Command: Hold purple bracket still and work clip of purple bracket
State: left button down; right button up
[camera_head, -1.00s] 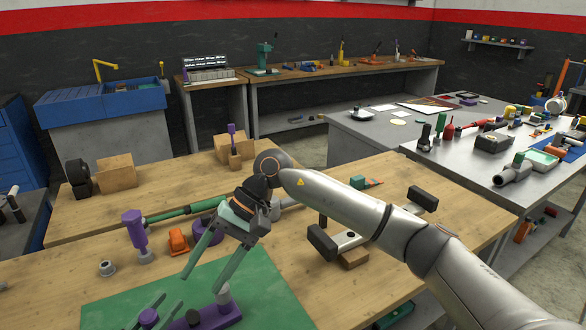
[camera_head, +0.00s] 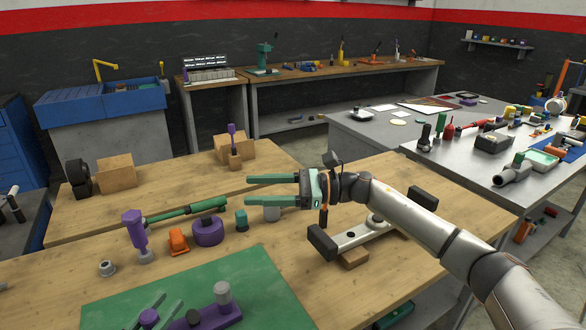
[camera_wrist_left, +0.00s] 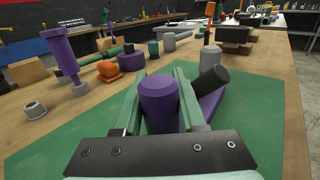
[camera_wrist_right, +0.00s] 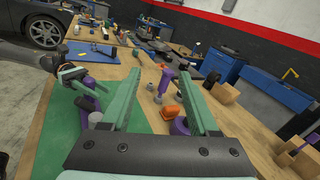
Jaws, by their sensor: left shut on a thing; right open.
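The purple bracket (camera_head: 218,318) lies on the green mat at the bottom of the head view. A grey cylinder (camera_head: 222,293) stands on it; a black knob (camera_wrist_left: 210,80) shows beside its purple post (camera_wrist_left: 158,100) in the left wrist view. My left gripper (camera_head: 150,316) is shut on the post, one finger on each side. I cannot tell which part is the clip. My right gripper (camera_head: 248,189) is open and empty, raised above the wooden table and pointing left, apart from the bracket. The right wrist view shows bracket and left gripper (camera_wrist_right: 75,78) at left.
Behind the green mat (camera_head: 265,295) stand a purple post tool (camera_head: 135,235), an orange block (camera_head: 178,242), a purple ring (camera_head: 208,231) and a green cylinder (camera_head: 241,220). A grey bar with black ends (camera_head: 365,232) lies at right. Bare wood lies right of the mat.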

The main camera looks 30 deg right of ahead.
jog(key=w+d+r+m+t+h, duration=0.1)
jog(key=w+d+m+t+h, duration=0.1)
jog(key=d+m+t, duration=0.3)
jog(key=d+m, duration=0.2)
jog(key=d, duration=0.2)
jog(key=shift+w, duration=0.3)
jog(key=n+g+h, duration=0.7)
jog(key=n+g, duration=0.7)
jog(key=n, duration=0.9)
send_over(194, 315)
jog(key=d, duration=0.1)
notch_tip(194, 315, down, 6)
jog(key=f, duration=0.1)
jog(key=f+n+h, duration=0.1)
jog(key=f, duration=0.3)
jog(key=f+n+t+h, duration=0.1)
jog(key=f+h, duration=0.1)
jog(key=f, duration=0.1)
jog(key=a+f+n+h, duration=0.1)
jog(key=f+h, duration=0.1)
jog(key=f, duration=0.2)
jog(key=shift+a+f, duration=0.1)
jog(key=shift+f, duration=0.2)
